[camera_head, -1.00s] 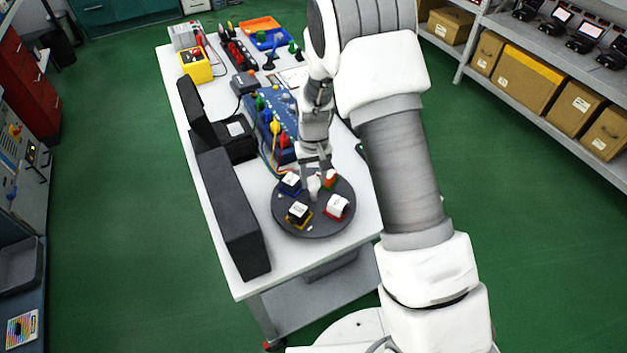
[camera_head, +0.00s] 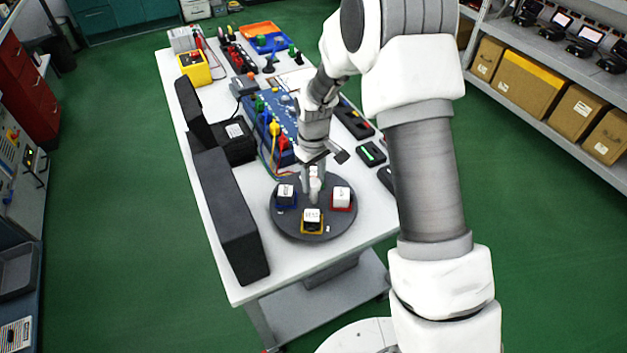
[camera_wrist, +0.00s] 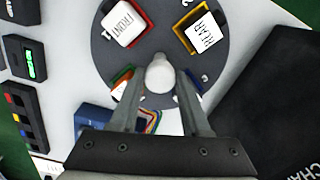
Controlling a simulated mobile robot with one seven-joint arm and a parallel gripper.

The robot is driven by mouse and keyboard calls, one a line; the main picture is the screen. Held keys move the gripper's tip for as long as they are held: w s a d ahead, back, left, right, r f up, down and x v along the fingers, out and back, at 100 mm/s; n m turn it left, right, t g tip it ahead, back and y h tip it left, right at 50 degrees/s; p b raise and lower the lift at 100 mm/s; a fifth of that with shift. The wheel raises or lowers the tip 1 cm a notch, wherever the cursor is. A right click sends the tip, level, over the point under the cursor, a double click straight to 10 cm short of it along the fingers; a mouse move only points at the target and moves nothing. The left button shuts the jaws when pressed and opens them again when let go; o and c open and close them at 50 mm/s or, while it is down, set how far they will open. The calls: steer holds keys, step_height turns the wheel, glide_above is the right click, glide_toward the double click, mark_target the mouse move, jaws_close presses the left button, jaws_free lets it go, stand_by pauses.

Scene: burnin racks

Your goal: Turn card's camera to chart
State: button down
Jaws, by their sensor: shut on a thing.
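A round dark grey turntable (camera_head: 330,232) sits on the near end of the white table. A white knob (camera_wrist: 160,73) stands at its centre. My gripper (camera_head: 315,183) is shut on the knob from above; its fingers (camera_wrist: 160,84) lie either side of it in the wrist view. White blocks stand in coloured holders: blue (camera_head: 286,195), yellow (camera_head: 312,219) and red (camera_head: 341,198). The wrist view shows labels on the red-held block (camera_wrist: 123,27) and the yellow-held block (camera_wrist: 203,32). A fourth holder, green and orange (camera_wrist: 121,84), is partly hidden by a finger.
A long black box (camera_head: 230,215) lines the table's left edge; lettering starting "CHA" shows on a dark surface (camera_wrist: 292,165) in the wrist view. A blue panel with plugs (camera_head: 268,122) stands behind the turntable. Small black devices (camera_head: 370,154) lie to its right. Boxes fill the right shelves.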

steer(key=shift+n+b, duration=0.4)
steer(key=shift+n, duration=2.6)
steer(key=shift+c, duration=1.8)
jaws_free()
steer(key=shift+r, duration=0.1)
step_height(320, 180, up, 17)
steer(key=shift+r, duration=0.15)
